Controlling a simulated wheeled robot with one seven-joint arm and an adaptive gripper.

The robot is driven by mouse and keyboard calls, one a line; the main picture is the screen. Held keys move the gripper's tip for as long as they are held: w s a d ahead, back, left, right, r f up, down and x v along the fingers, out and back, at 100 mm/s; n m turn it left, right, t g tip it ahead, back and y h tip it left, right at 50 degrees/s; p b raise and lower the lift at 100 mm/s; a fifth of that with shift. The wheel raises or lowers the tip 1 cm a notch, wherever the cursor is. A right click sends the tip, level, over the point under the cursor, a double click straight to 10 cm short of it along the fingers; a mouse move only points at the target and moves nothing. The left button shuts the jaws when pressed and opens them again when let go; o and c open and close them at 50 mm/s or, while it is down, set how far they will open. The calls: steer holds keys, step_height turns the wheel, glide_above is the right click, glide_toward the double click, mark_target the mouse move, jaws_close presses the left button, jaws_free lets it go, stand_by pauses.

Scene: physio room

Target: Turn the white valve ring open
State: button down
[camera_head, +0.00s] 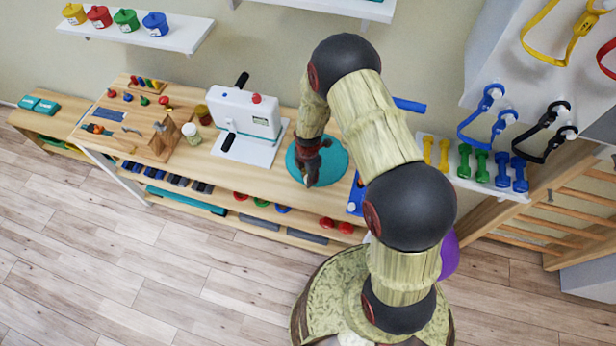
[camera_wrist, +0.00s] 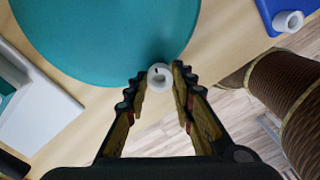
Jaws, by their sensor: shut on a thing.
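The white valve ring (camera_wrist: 160,77) is a small white ring with a dark mark, at the edge of the round teal cushion (camera_wrist: 100,35). In the wrist view my gripper (camera_wrist: 160,82) has one finger on each side of the ring and is shut on it near the fingertips. In the head view my gripper (camera_head: 311,172) points down at the near edge of the teal cushion (camera_head: 335,150). The ring cannot be made out clearly there.
A white machine (camera_head: 243,115) with black handles stands left of the cushion. A blue board (camera_head: 357,195) with a white knob lies to the right; the knob (camera_wrist: 290,20) also shows in the wrist view. Dumbbells (camera_head: 475,163) stand on a shelf further right.

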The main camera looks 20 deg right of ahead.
steer(key=shift+n+b, duration=0.5)
steer(key=shift+n, duration=0.8)
steer(key=c, duration=1.6)
jaws_free()
steer(key=shift+o, duration=0.5)
step_height(320, 180, up, 12)
